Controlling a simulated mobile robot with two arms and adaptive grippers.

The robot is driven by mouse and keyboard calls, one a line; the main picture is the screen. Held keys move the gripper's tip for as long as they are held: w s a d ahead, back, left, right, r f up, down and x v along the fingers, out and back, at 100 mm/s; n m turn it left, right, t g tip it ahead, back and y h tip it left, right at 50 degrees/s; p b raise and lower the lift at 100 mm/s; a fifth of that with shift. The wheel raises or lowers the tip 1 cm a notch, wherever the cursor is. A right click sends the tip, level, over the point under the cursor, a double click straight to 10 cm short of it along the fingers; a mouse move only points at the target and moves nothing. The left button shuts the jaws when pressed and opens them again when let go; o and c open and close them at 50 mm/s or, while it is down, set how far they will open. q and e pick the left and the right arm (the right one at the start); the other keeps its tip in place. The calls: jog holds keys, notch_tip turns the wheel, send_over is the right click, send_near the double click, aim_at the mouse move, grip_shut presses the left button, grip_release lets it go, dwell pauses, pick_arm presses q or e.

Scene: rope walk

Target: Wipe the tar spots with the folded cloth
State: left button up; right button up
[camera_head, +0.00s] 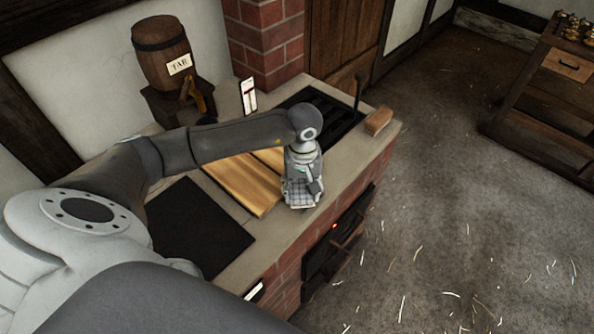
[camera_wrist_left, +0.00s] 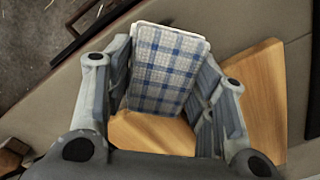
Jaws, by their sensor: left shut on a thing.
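The folded cloth (camera_wrist_left: 166,72) is white with blue checks. It sits between the fingers of my left gripper (camera_wrist_left: 165,85) in the wrist view, and the gripper is shut on it. In the head view my left gripper (camera_head: 302,192) points down at the front edge of the wooden board (camera_head: 238,186), with a little of the cloth (camera_head: 300,205) showing below it. I cannot tell whether the cloth touches the surface. No tar spots can be made out; my arm and gripper hide part of the board. My right gripper is not in view.
A barrel labelled TAR (camera_head: 160,50) stands on a block at the back. A dark square plate (camera_head: 195,228) lies left of the board. A black grate (camera_head: 318,112) and a wooden block (camera_head: 378,121) lie to the right on the brick stove (camera_head: 375,150). The floor is open at right.

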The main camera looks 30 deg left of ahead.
pick_arm(q)
jog(key=shift+w+d+f+b, duration=0.15)
jog(key=shift+w+b, duration=0.85)
jog(key=shift+w, duration=0.3)
jog(key=shift+w+d+b, duration=0.1)
jog(key=shift+w+b, duration=0.2)
jog(key=shift+w, duration=0.25)
jog(key=shift+w+b, duration=0.8)
jog(key=shift+b, duration=0.05)
jog(key=shift+w+d+b, duration=0.25)
jog(key=shift+w+b, duration=0.35)
jog(key=shift+w, duration=0.25)
jog(key=shift+w+r+p, duration=0.15)
jog(key=shift+r+p, duration=0.3)
jog(key=shift+r, duration=0.4)
jog(key=shift+r+p, duration=0.9)
jog(key=shift+r, duration=1.3)
jog(key=shift+r, duration=0.1)
